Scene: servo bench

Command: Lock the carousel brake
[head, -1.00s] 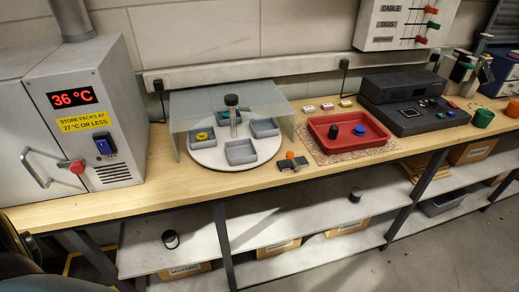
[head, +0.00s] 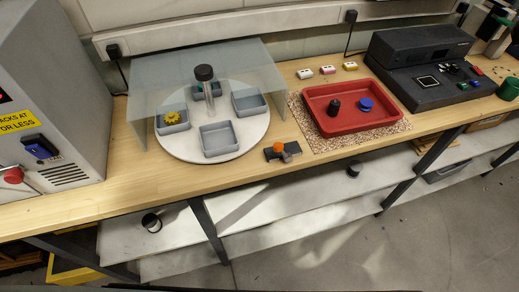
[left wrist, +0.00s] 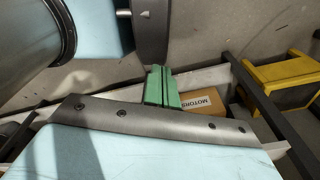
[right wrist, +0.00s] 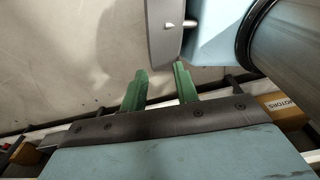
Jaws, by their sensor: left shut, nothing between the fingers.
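The carousel (head: 181,145) is a round white turntable with several grey trays and a dark-capped centre post, partly under a clear cover. A small dark block with an orange knob (head: 278,147) and a grey lever-like part (head: 291,149) sits on the bench at the carousel's front right; it looks like the brake. My left gripper (left wrist: 160,88) shows in the left wrist view with its green fingers together and empty. My right gripper (right wrist: 158,88) shows in the right wrist view with its green fingers apart and empty. Neither gripper shows in the head view, and both are away from the brake.
The clear cover (head: 232,62) stands over the back of the carousel. A red tray (head: 375,128) holding a black and a blue piece lies right of the brake. A grey cabinet (head: 60,75) stands at left. Bare bench lies in front of the carousel. Shelves run below.

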